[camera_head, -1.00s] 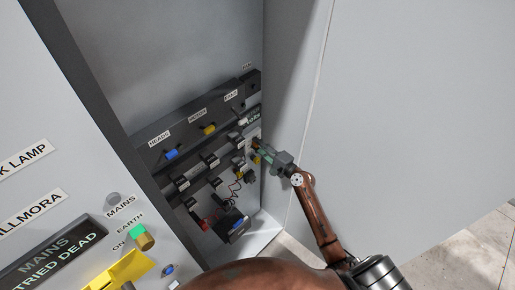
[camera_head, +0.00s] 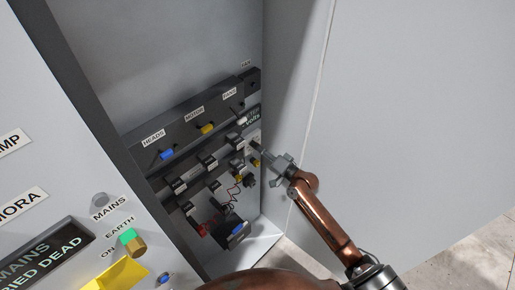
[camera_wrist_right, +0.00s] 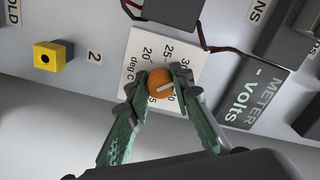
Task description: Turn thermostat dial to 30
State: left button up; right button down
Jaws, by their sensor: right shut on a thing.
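The thermostat dial (camera_wrist_right: 160,82) is a round orange knob on a white plate (camera_wrist_right: 143,42) marked "deg C", seen in the right wrist view. Numbers such as 20, 25 and 30 stand around it; some are partly hidden by the fingers. A white pointer line on the knob points roughly rightward in that view; its exact reading is unclear. My right gripper (camera_wrist_right: 158,86) is shut on the dial, one green finger on each side. In the head view my right gripper (camera_head: 258,149) reaches the cabinet's right inner side, and the dial is too small to make out. My left gripper is out of view.
A yellow block (camera_wrist_right: 48,57) and the "METER - Volts" label (camera_wrist_right: 255,92) flank the plate. Black terminals and red wires (camera_head: 233,190) lie left of the gripper in the cabinet. The grey cabinet side (camera_head: 292,110) stands close to my right wrist.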

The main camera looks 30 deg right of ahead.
jog(key=shift+f, duration=0.1)
dwell(0.5)
jog(key=c, duration=1.7)
grip_release()
jog(key=shift+s, duration=0.1)
jog(key=v, duration=1.2)
